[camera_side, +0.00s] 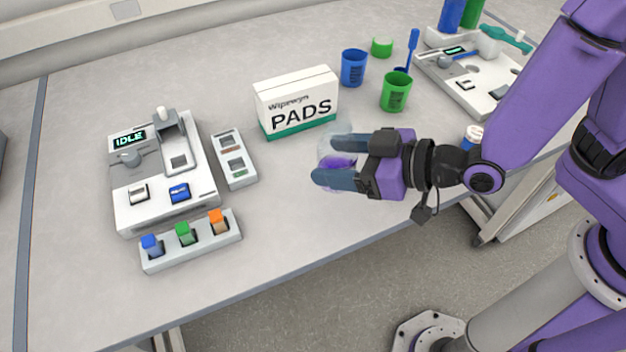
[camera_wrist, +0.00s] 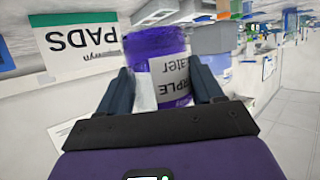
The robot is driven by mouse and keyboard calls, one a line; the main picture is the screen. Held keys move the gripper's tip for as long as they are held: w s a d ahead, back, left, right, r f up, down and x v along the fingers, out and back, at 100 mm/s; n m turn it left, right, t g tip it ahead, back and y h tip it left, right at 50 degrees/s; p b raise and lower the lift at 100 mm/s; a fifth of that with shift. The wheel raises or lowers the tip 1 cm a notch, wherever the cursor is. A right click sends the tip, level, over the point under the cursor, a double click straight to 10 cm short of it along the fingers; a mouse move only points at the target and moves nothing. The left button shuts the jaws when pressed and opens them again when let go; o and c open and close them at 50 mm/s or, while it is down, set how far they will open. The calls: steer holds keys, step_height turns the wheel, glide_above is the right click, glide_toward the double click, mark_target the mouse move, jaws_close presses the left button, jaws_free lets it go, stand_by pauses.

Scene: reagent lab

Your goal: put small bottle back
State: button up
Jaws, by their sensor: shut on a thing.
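My gripper (camera_side: 332,162) is shut on a clear container with purple contents (camera_side: 339,161), right of the idle machine and in front of the PADS box. In the wrist view the purple container (camera_wrist: 155,48) stands between my two fingers (camera_wrist: 162,75), with a white label reading partly "ater" and "PLE". Its lower part is hidden by the gripper. A rack (camera_side: 190,252) at the front left holds small bottles with a blue cap (camera_side: 150,241), a green cap (camera_side: 184,229) and an orange cap (camera_side: 216,216). A white-capped small bottle (camera_side: 473,133) is partly hidden behind my arm.
The white machine (camera_side: 165,205) reads IDLE; a small narrow tray (camera_side: 244,178) is beside it. The PADS box (camera_side: 298,102) stands behind my gripper. Blue cup (camera_side: 353,68) and green cup (camera_side: 396,92) stand to the right. The table front between rack and gripper is clear.

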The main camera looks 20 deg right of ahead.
steer(key=f, duration=0.1)
steer(key=w+a+f, duration=0.1)
steer(key=f, duration=0.1)
steer(key=w+a+f, duration=0.1)
steer(key=shift+w+a+f, duration=0.2)
steer(key=shift+w+a, duration=0.05)
steer(key=shift+w+a+f, duration=0.1)
steer(key=shift+a+f, duration=0.05)
steer(key=shift+f, duration=0.3)
steer(key=shift+w+a+f, duration=0.1)
steer(key=shift+f, duration=1.1)
steer(key=shift+f, duration=0.15)
steer(key=o, duration=1.2)
steer(key=v, duration=0.5)
steer(key=shift+d+r, duration=0.2)
steer(key=shift+d, duration=0.2)
steer(key=shift+v, duration=5.85)
